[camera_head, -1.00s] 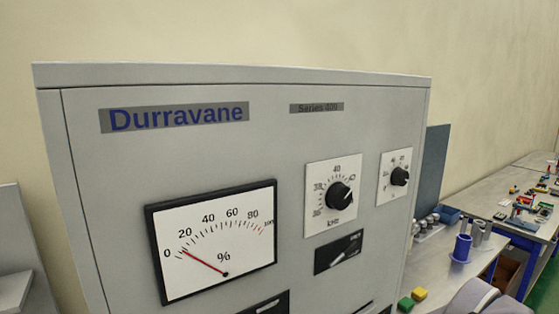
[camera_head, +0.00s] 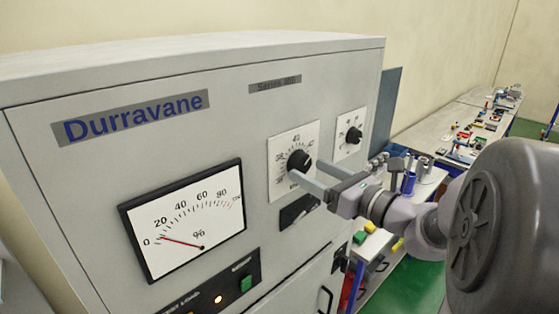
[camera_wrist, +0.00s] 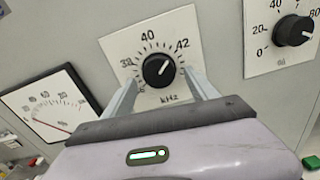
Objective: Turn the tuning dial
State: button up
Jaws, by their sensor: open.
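The tuning dial (camera_head: 299,161) is a black knob with a white pointer on a white kHz scale plate, on the front of the grey Durravane cabinet. In the wrist view the dial (camera_wrist: 159,70) sits centred ahead, its pointer tilted up and right, between the 40 and 42 marks. My gripper (camera_head: 311,178) is open in front of the dial, its fingers reaching toward the panel. In the wrist view the two fingers (camera_wrist: 163,90) flank the knob left and right, with gaps on both sides; I cannot tell how deep they reach around it.
A smaller black dial (camera_wrist: 293,30) with a 0-to-80 scale is right of the kHz plate. The percent meter (camera_head: 187,218) is to the left, its red needle near the low end. A dark switch plate (camera_head: 299,212) lies just below. Benches with small parts (camera_head: 470,135) stand beyond.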

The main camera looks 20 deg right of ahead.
jog(key=shift+x, duration=1.1)
jog(key=shift+s, duration=0.1)
jog(key=c, duration=1.4)
jog(key=shift+o, duration=0.2)
jog(key=shift+f+b, duration=0.1)
jog(key=shift+b, duration=0.3)
